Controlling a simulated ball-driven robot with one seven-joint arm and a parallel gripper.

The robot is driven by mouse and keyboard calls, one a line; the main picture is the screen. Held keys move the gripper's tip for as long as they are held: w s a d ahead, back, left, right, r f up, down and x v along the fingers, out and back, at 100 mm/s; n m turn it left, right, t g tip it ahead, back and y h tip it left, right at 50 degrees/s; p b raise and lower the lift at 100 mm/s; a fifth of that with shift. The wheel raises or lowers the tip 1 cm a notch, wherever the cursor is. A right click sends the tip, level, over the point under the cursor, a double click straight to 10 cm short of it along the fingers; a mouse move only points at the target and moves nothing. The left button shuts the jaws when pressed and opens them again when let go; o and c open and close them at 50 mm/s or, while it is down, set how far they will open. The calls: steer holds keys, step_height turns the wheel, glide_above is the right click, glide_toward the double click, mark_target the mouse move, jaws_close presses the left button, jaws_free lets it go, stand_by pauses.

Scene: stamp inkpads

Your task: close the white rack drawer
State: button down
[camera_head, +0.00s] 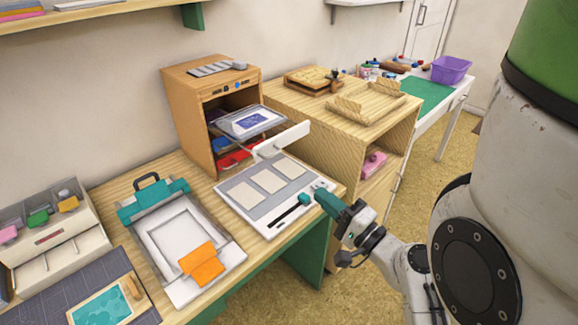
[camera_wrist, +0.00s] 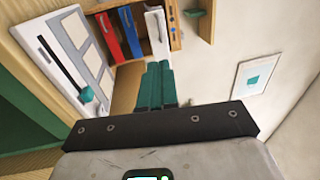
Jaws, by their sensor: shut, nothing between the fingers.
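The wooden rack (camera_head: 185,110) stands at the back of the desk, and part of it shows in the wrist view (camera_wrist: 172,12). In the wrist view the white drawer (camera_wrist: 155,32) is beyond my fingertips, beside a blue drawer (camera_wrist: 129,32) and a red drawer (camera_wrist: 107,37). My gripper (camera_head: 320,193) has teal fingers, shut and empty. It is over the desk's right end, in front of the drawer and apart from it. The fingers also show in the wrist view (camera_wrist: 158,68).
A white board (camera_head: 235,205) with pale panels and a teal knob (camera_head: 305,198) lies between my gripper and the rack. A teal clamp frame (camera_head: 155,205) is to its left. A wooden cabinet (camera_head: 310,125) with a tray on top stands right of the rack.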

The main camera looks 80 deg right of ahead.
steer(key=p+x, duration=0.2)
steer(key=x, duration=0.4)
steer(key=p+x, duration=0.3)
steer(key=x, duration=0.3)
steer(key=shift+w+d+r, duration=0.1)
steer(key=shift+w+r, duration=0.2)
steer(key=shift+w+d+f, duration=0.1)
steer(key=shift+w+d, duration=0.15)
steer(key=shift+w, duration=0.15)
